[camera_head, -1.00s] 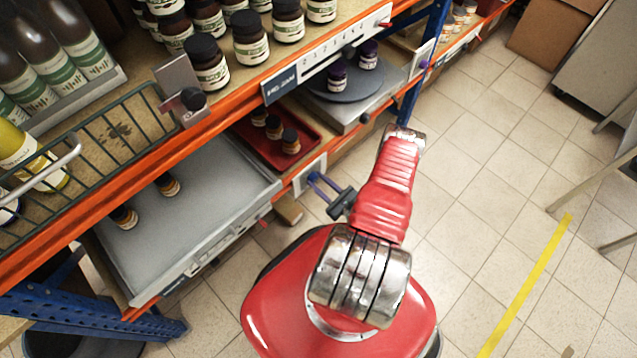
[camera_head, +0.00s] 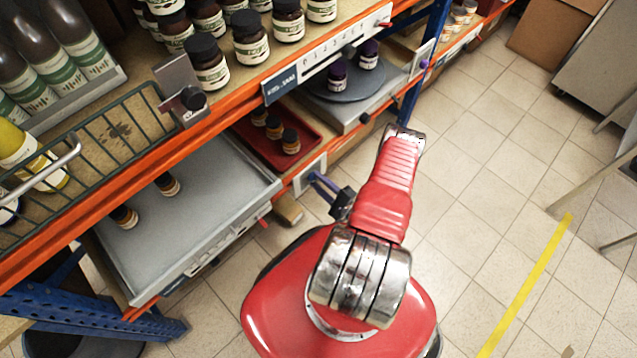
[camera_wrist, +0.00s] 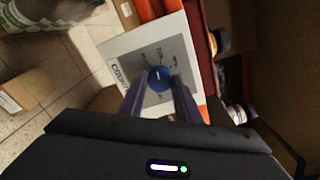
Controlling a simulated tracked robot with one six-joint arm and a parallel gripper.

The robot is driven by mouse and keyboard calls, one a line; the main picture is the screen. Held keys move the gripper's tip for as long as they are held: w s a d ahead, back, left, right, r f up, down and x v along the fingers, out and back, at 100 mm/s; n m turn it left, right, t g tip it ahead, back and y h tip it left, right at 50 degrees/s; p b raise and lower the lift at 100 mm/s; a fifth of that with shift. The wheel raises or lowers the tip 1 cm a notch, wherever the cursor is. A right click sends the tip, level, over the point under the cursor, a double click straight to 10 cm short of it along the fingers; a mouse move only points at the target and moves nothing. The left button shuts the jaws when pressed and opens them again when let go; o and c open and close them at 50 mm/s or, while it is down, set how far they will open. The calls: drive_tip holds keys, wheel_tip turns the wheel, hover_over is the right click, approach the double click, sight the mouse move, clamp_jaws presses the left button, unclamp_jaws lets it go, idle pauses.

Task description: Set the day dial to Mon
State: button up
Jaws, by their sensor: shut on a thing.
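The day dial (camera_wrist: 158,77) is a round blue knob with a white mark, on a grey face with small labels and a white plate (camera_wrist: 118,52). The labels are too small to read surely, so I cannot tell which day the mark points at. My gripper (camera_wrist: 160,81) has its two purple fingers on either side of the knob, shut on it. In the head view my gripper (camera_head: 317,180) reaches the white plate (camera_head: 311,172) on the orange shelf edge. The knob is hidden there.
A grey tray (camera_head: 190,222) with two small jars lies left of the plate. A red tray (camera_head: 262,150) with several jars sits behind it. Above are a slider panel (camera_head: 335,55) and a turntable (camera_head: 345,90). The tiled floor (camera_head: 480,180) at right is clear.

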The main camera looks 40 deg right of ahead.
drive_tip(key=n, duration=0.5)
drive_tip(key=shift+a+f+n, duration=0.2)
drive_tip(key=shift+n, duration=0.1)
idle(0.4)
drive_tip(key=o, duration=1.1)
drive_tip(key=shift+d+r, duration=0.1)
drive_tip(key=shift+c, duration=0.2)
drive_tip(key=shift+s, duration=0.15)
drive_tip(key=s, duration=1.3)
drive_tip(key=shift+s+d, duration=0.2)
drive_tip(key=shift+s, duration=0.1)
